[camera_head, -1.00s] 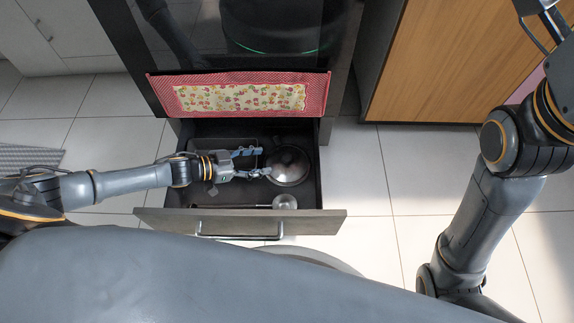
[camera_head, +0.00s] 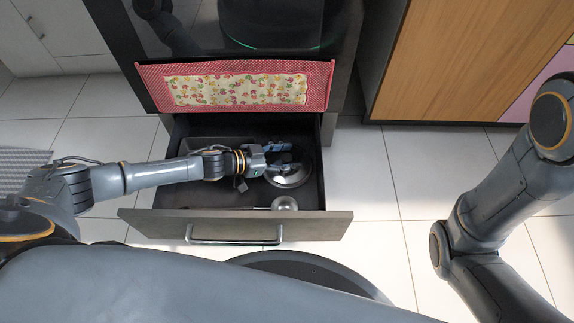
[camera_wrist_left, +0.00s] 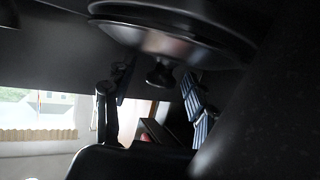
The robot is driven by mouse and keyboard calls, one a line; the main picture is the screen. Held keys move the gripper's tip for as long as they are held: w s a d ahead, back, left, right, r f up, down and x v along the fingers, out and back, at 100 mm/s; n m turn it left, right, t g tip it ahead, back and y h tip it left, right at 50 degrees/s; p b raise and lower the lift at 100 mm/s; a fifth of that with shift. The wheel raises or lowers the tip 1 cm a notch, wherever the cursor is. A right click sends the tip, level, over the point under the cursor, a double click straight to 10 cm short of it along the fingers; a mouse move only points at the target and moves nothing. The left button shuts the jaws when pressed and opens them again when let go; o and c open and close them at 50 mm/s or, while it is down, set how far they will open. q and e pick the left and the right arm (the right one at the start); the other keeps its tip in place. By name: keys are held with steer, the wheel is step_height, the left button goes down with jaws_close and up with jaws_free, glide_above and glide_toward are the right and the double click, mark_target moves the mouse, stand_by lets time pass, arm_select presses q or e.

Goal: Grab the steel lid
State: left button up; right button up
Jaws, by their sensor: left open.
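The round steel lid (camera_head: 290,181) lies in the right part of the open drawer, partly hidden by my left gripper (camera_head: 292,157). That gripper is open, with its two fingers reaching over the lid from the left. In the left wrist view the lid (camera_wrist_left: 165,40) fills the top, and its dark knob (camera_wrist_left: 160,76) shows between the open fingers of the left gripper (camera_wrist_left: 152,95). I cannot tell whether the fingers touch the knob; nothing is shut on it. My right gripper is out of view; only part of that arm shows at the right.
The drawer (camera_head: 235,226) stands pulled out below the oven, with a metal handle on its front. A ladle-like steel utensil (camera_head: 285,203) lies near the drawer's front. A red-edged patterned towel (camera_head: 235,88) hangs above. Tiled floor (camera_head: 365,180) is free to the right.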

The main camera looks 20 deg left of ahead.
arm_select(q)
jaws_close()
